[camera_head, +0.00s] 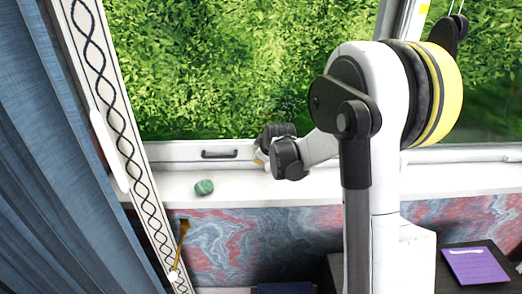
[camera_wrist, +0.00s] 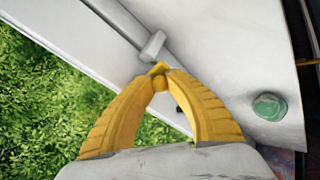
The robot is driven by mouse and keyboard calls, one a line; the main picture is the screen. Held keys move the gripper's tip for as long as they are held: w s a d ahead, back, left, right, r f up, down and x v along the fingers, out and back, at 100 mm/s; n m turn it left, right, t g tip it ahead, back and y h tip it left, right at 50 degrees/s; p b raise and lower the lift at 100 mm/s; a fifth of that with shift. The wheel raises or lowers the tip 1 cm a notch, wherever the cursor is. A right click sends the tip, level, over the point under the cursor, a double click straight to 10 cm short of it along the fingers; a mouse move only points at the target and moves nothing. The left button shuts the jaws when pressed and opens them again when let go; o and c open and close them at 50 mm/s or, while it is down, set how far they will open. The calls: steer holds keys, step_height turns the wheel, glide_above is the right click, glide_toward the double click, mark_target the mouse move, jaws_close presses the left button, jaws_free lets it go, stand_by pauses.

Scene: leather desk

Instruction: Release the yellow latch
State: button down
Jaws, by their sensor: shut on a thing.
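My gripper shows in the wrist view (camera_wrist: 160,78) with its two yellow ribbed fingers brought together at the tips. A small yellow piece, the yellow latch (camera_wrist: 160,67), shows between and just beyond the fingertips. Its colour is close to that of the fingers, so its outline is hard to make out. The grey end of a bar on the white window frame lies just past it. In the head view my gripper (camera_head: 262,160) is at the lower window frame, mostly hidden behind my dark wrist joint, and the latch cannot be made out there.
A green round object (camera_head: 204,187) sits on the white sill (camera_head: 255,188), left of my gripper; it also shows in the wrist view (camera_wrist: 269,107). A dark handle (camera_head: 219,154) is on the lower frame. A blue curtain (camera_head: 45,170) hangs at left. A purple book (camera_head: 474,266) lies at lower right.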

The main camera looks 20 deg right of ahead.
steer(key=r+g+p, duration=0.1)
steer(key=g+y+p, duration=0.1)
steer(key=g+p, duration=0.1)
steer(key=shift+w+d+r, duration=0.15)
steer(key=shift+w+r, duration=0.15)
steer(key=shift+r, duration=0.05)
steer(key=shift+w+d+r+m+g+y+p, duration=0.1)
steer(key=shift+w+r+m+g+y+p, duration=0.1)
steer(key=shift+g+y+p, duration=0.5)
steer(key=shift+w+r+m+g+y+p, duration=0.15)
steer(key=shift+g+p, duration=0.2)
steer(key=shift+g, duration=0.65)
steer(key=c, duration=1.3)
jaws_free()
steer(key=shift+r, duration=0.1)
